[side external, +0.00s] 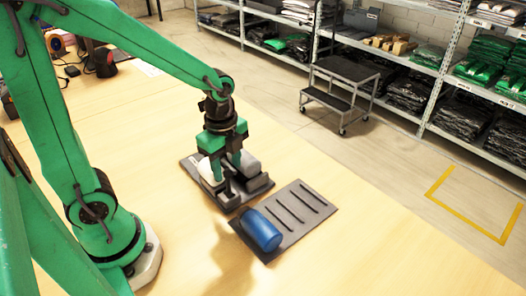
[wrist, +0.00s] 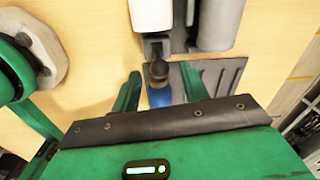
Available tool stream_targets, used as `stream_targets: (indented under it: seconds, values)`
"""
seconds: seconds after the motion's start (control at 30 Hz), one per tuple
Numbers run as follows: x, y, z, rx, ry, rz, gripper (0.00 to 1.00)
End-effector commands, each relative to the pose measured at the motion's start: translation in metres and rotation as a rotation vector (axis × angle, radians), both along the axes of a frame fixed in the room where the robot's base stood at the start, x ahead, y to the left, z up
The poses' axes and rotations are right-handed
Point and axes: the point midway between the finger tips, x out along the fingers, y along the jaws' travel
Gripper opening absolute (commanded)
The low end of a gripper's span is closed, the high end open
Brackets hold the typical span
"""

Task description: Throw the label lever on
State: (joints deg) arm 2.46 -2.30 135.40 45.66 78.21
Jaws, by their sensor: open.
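The label device stands on a dark base plate (side external: 258,187) on the table in the side view. A white roll (wrist: 151,14) and a grey block (wrist: 219,25) belong to it in the wrist view. A dark rounded knob (wrist: 158,71), apparently the lever's end, shows between the fingers. My gripper (side external: 227,168) is low over the device, its fingers pointing down. In the wrist view my gripper (wrist: 160,77) is open, with a finger on either side of the knob and visible gaps. The lever is mostly hidden in the side view, so its exact tilt cannot be told.
A blue cylinder (side external: 261,230) lies on a grey slotted plate (side external: 297,222) beside the device. The wooden table (side external: 360,240) is clear to the right. A step stool (side external: 341,90) and stocked shelves (side external: 400,65) stand beyond the table.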

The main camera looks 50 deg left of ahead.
Motion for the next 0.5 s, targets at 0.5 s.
stream_targets:
  seconds: [0.5]
  values:
    - [0.001, 0.0, -0.049, 0.0, 0.002, 0.001, 0.45]
